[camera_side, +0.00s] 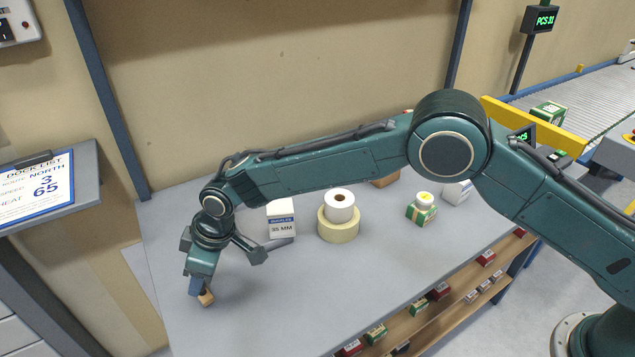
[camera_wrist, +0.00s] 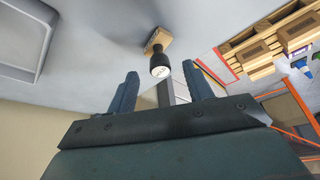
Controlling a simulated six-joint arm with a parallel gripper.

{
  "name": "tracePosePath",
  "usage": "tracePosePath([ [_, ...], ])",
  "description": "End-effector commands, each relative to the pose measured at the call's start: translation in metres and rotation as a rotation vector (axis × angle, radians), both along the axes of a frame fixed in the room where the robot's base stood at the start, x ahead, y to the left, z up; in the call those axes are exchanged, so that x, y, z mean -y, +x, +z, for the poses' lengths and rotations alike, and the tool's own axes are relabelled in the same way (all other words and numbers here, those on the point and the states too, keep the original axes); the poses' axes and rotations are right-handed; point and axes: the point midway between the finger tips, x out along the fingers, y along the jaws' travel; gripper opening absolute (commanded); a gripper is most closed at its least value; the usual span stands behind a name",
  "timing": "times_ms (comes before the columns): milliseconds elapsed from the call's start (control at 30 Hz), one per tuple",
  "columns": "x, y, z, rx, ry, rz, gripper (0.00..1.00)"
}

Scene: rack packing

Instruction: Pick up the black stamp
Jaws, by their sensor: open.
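The stamp (camera_wrist: 158,58) has a black handle with a pale end and a tan wooden block at its far end. In the wrist view it shows ahead of my gripper (camera_wrist: 160,72), with the handle end around the gap between the two spread fingertips. My gripper is open and holds nothing. In the side view my gripper (camera_side: 198,289) is low over the left part of the grey table (camera_side: 265,325), close to the stamp's tan block (camera_side: 207,299). The fingers hide most of the stamp there, so contact is unclear.
A white box marked 35 MM (camera_side: 281,220) stands behind my gripper, with stacked tape rolls (camera_side: 339,216) to its right. A green and white box (camera_side: 421,209) is further right. A lower shelf (camera_side: 455,312) carries several small boxes. The front left tabletop is clear.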

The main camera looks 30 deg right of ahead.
Motion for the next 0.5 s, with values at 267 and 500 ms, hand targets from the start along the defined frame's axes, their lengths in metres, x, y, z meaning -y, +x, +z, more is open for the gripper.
tracePosePath([
  [267, -0.009, 0.006, -0.028, -0.001, -0.002, 0.0, 0.51],
  [500, -0.012, 0.008, -0.035, 0.0, 0.0, -0.001, 0.51],
])
